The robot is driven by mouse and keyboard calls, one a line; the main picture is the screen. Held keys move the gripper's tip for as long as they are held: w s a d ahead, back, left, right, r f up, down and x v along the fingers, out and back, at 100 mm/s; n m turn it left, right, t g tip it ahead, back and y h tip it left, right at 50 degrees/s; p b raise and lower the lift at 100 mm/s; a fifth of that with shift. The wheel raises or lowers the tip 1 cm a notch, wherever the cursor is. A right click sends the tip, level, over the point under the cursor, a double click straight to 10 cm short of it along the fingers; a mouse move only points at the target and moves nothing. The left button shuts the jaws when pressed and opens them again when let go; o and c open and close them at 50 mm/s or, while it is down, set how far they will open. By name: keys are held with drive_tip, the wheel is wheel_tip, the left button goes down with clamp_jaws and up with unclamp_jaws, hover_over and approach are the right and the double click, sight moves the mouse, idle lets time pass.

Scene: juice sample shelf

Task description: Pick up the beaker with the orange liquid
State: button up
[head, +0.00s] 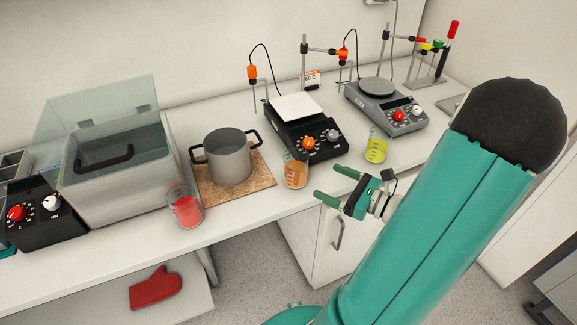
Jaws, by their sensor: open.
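The beaker with the orange liquid (296,174) stands upright on the white bench near its front edge, in front of the black hot plate and just right of the cork board. My gripper (329,184) is to the right of this beaker, a little apart from it in the picture. Its two green fingers are spread apart, point left toward the beaker and hold nothing. The gap in depth between the fingers and the beaker is hard to tell.
A beaker of red liquid (187,209) and a beaker of yellow-green liquid (376,151) stand on the bench (255,203). A metal pot (228,160) sits on the cork board (262,184). Behind are a black hot plate (306,139), a grey hot plate (389,115) and a water bath (115,180).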

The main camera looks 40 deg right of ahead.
sight(307, 168)
drive_tip(key=x, duration=0.8)
drive_tip(key=shift+w+d+f, duration=0.1)
drive_tip(key=shift+w+d, duration=0.25)
drive_tip(key=shift+w, duration=0.1)
drive_tip(key=x, duration=0.5)
drive_tip(key=c, duration=1.2)
